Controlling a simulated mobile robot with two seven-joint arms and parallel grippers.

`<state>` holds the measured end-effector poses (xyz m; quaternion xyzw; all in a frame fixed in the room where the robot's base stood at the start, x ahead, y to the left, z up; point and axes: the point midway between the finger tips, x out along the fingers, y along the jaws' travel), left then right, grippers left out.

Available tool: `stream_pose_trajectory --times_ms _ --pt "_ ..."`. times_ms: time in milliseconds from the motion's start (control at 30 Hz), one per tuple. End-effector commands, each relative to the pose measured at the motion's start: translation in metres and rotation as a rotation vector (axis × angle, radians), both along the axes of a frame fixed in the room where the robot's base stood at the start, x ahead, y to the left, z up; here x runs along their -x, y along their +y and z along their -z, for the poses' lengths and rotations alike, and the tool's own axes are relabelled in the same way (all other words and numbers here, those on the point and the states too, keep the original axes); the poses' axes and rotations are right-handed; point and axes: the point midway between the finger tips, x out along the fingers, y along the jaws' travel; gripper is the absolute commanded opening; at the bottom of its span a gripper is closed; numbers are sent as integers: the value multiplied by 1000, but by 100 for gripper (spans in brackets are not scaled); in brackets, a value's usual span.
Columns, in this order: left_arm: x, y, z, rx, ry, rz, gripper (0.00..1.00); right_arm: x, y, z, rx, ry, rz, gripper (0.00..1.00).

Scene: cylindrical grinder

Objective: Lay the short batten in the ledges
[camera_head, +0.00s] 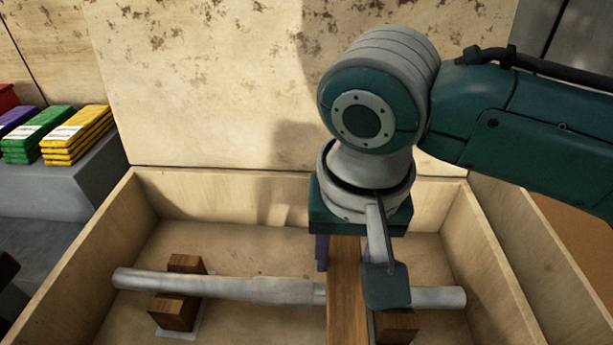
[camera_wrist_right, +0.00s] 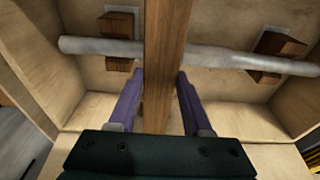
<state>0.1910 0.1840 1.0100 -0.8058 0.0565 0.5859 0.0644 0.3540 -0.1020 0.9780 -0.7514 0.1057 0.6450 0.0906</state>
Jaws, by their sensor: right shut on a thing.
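The short batten (camera_head: 346,290) is a brown wooden strip, held over the crate and crossing in front of the grey metal shaft in both views. My right gripper (camera_wrist_right: 158,80) has its purple fingers on either side of the batten (camera_wrist_right: 166,50) and is shut on it. I cannot tell whether the batten touches the shaft. I cannot clearly make out the ledges. My left gripper is not in view.
The stepped grey shaft (camera_head: 230,287) lies across notched wooden blocks (camera_head: 175,312) inside a plywood crate (camera_head: 240,192). The right block (camera_head: 397,325) is partly hidden by my arm. Green and yellow packs (camera_head: 78,135) lie stacked on a grey surface at left.

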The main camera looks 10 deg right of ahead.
Motion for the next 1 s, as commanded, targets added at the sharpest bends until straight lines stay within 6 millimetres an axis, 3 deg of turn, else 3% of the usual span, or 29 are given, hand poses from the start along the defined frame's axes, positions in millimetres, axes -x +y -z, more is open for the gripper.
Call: stream_pose_trajectory --times_ms 33,167,633,667,900,1000 --pt "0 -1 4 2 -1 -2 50 0 0 11 1 2 1 0" --pt "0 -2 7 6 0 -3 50 0 0 27 1 1 0 0" --pt "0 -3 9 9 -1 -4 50 0 0 34 0 0 0 0" --pt "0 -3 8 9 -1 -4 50 0 0 33 0 0 -1 52" --pt "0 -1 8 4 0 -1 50 0 0 33 0 0 0 79" --pt "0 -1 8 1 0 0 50 0 0 33 0 0 0 79"
